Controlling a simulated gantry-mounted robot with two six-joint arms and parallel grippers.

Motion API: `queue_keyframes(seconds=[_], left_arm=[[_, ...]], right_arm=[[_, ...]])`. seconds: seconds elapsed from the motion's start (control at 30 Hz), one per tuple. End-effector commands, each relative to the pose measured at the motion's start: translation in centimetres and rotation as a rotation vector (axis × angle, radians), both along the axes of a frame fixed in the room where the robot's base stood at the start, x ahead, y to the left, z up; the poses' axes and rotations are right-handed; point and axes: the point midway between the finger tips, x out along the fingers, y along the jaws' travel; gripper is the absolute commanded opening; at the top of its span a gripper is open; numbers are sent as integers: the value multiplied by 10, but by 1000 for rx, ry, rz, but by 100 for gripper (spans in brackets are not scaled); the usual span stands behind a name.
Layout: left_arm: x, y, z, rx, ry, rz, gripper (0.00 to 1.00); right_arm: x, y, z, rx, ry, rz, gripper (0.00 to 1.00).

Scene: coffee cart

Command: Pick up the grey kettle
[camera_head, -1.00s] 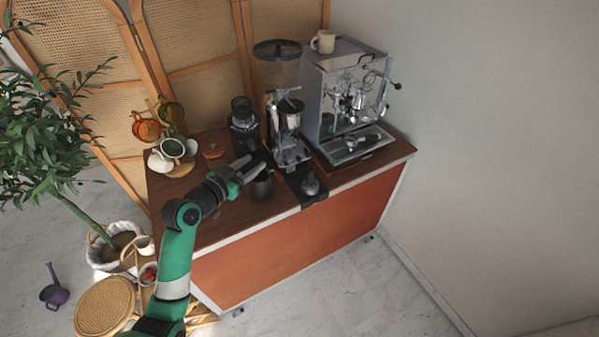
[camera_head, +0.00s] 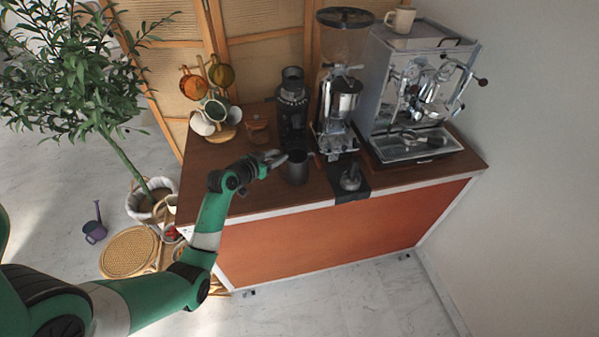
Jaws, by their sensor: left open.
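A dark grey pitcher-like vessel (camera_head: 294,170), the only thing here that looks like the grey kettle, stands upright near the front edge of the wooden cart top (camera_head: 225,198). My left gripper (camera_head: 276,158) is open just to the left of the vessel, at about the height of its upper part. Its fingers point right, towards the vessel, and hold nothing. At this size I cannot tell whether a fingertip touches it. My right gripper is not in view.
A black grinder (camera_head: 292,105) stands behind the vessel. A taller grinder (camera_head: 338,110), a tamper (camera_head: 350,178) on a dark mat and an espresso machine (camera_head: 415,95) stand to the right. A mug tree (camera_head: 215,110) stands at the back left. The cart's front left is clear.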

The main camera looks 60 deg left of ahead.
Motion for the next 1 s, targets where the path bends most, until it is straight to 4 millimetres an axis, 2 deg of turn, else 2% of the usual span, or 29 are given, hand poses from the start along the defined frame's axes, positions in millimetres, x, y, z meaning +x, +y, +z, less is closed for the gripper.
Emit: queue_keyframes(seconds=[0.27,0.53,0.8,0.87,1.0], left_arm=[[13,6,-7,0,0,-1,47],[46,21,-27,0,0,-1,47],[50,23,-27,0,0,0,47],[50,23,-27,0,0,0,40],[50,23,-27,0,0,0,14]], right_arm=[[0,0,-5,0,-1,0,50],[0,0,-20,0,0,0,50],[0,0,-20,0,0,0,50],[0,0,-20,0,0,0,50],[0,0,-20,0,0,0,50]])
